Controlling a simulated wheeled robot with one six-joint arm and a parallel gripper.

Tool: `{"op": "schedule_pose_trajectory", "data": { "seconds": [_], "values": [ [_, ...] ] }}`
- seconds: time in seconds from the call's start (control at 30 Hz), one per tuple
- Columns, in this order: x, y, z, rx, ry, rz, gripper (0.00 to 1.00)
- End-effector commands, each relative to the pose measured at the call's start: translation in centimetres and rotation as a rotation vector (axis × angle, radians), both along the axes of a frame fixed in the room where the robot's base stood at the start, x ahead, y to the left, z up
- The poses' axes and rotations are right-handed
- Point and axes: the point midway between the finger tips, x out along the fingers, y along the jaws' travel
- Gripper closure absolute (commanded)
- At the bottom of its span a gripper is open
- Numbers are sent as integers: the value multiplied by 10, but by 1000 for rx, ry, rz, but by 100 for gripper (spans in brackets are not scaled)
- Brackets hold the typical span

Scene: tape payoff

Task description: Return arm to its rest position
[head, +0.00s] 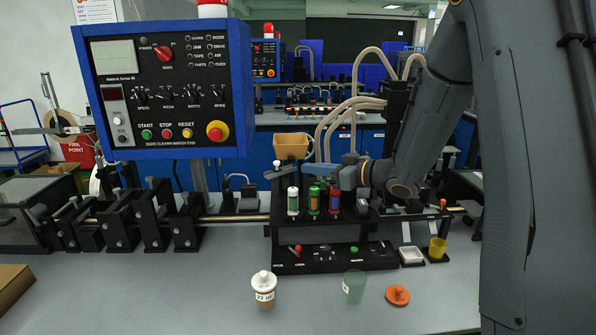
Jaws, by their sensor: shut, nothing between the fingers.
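My arm (432,120) comes down from the upper right, bent at the wrist. My gripper (280,171) reaches left from the wrist, above the black rack on the bench. Its fingers are small in the picture and look closed, with nothing seen in them. The gripper appears above these bottles; I cannot tell the exact gap.
A blue control panel (163,90) hangs at the upper left. A labelled jar (264,289), a clear green cup (354,286) and an orange lid (397,295) are on the front bench. A tan bin (291,146) and hoses (335,122) are close behind the gripper.

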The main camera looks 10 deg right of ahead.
Motion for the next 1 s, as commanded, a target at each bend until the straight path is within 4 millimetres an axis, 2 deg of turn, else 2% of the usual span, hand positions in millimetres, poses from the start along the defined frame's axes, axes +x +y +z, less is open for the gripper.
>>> {"op": "schedule_pose_trajectory", "data": {
  "seconds": [0.2,0.37,0.57,0.67,0.77,0.87,0.97,1.0],
  "values": [
    [-21,-18,5,-1,-1,-1,100],
    [-25,-21,6,-5,0,-7,100],
    [-13,-39,-13,-129,68,-215,100],
    [-19,-57,-32,-217,157,-365,100],
    [-39,-75,-55,-300,276,-499,100],
    [-74,-87,-79,-371,426,-606,100],
    [-122,-92,-104,-431,601,-680,100],
    [-144,-91,-113,-449,676,-701,100]
  ]
}}
